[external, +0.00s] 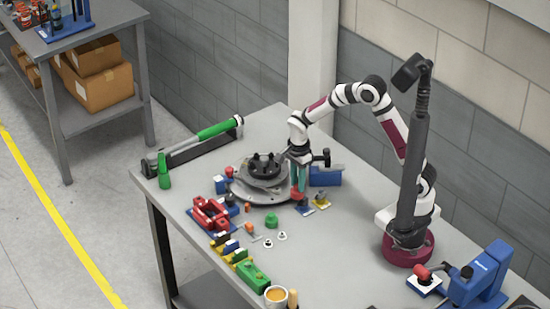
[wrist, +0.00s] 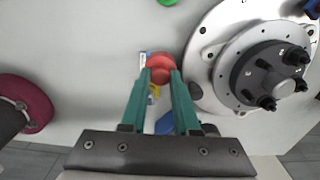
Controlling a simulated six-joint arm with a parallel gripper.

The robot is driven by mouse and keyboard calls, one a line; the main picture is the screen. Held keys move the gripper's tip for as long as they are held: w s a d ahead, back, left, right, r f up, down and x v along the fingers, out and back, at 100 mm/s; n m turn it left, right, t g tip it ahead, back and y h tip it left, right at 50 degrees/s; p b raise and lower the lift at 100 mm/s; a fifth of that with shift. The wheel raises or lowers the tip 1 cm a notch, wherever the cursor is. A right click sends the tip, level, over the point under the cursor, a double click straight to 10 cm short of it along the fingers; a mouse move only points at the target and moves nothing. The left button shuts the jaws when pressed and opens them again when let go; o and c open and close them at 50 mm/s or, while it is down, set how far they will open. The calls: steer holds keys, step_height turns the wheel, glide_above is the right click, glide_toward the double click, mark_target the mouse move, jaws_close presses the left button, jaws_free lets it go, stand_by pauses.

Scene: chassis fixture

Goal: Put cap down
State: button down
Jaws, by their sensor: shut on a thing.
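My gripper (wrist: 161,76) has teal fingers that are shut on a red round cap (wrist: 160,64). In the external view my gripper (external: 298,180) points down just right of the round metal fixture (external: 262,198), with the red cap (external: 297,195) at its fingertips. The cap is over or beside a small blue-and-white plate (external: 304,209); I cannot tell whether it touches it. A second small plate with a yellow part (external: 321,200) lies to the right. In the wrist view the fingers and cap hide most of what is beneath.
The metal fixture (wrist: 205,92) with dark studs is close on the right in the wrist view. A blue bin (external: 325,177) stands behind my gripper. Open table lies toward my base.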

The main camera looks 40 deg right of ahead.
steer(key=shift+w+a+f, duration=0.1)
steer(key=shift+a+f, duration=0.6)
steer(key=shift+f, duration=0.4)
steer(key=shift+s+a+f, duration=0.1)
steer(key=shift+a+f, duration=0.6)
steer(key=shift+f, duration=0.35)
steer(key=shift+w+a+f, duration=0.1)
steer(key=shift+a+f, duration=0.6)
steer(key=shift+f, duration=0.4)
steer(key=shift+f, duration=0.1)
steer(key=c, duration=0.7)
jaws_free()
steer(key=shift+o, duration=0.2)
